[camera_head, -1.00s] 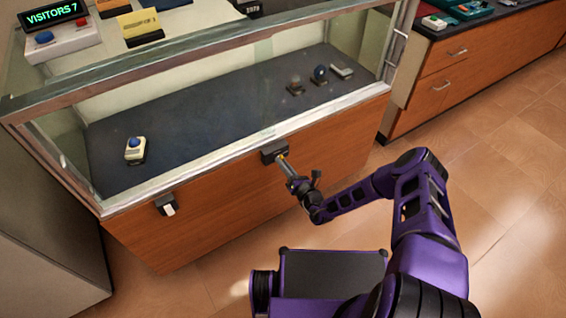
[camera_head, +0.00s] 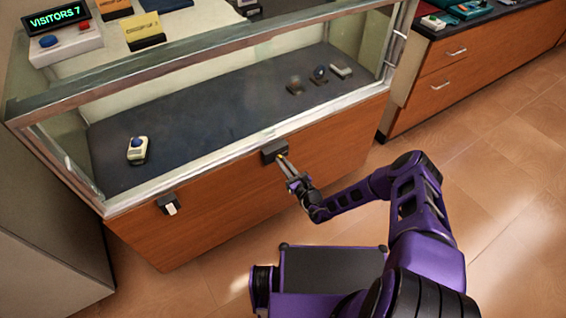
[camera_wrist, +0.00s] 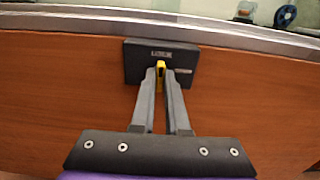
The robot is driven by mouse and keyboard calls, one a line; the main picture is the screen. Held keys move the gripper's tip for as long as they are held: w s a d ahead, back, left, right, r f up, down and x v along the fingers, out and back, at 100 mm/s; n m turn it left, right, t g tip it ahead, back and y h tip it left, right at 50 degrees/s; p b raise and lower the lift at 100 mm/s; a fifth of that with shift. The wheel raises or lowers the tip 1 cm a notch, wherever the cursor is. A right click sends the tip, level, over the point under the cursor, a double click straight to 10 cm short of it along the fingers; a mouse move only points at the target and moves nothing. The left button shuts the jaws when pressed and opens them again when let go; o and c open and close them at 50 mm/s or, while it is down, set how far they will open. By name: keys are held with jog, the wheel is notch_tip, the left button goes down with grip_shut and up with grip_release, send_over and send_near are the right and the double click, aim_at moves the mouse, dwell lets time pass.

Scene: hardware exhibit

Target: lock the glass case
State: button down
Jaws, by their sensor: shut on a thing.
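The glass case (camera_head: 250,128) has a wooden front below its glass top. A dark lock box (camera_head: 273,149) is fixed on that front just under the metal rim; in the wrist view the lock box (camera_wrist: 190,66) bears blurred lettering. A small yellow key-like piece (camera_wrist: 160,70) stands upright at the box's middle, between my fingertips. My gripper (camera_head: 284,162) is shut on the yellow piece, right in front of the box; the fingers (camera_wrist: 160,82) show in the wrist view. The fingers hide the lower part of the yellow piece.
A second dark fitting with a white tab (camera_head: 170,209) is on the case front to the left. A wooden drawer cabinet (camera_head: 440,78) stands at right. The floor in front is clear.

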dwell(0.4)
jog(key=c, duration=0.9)
grip_release()
jog(key=shift+d, duration=0.1)
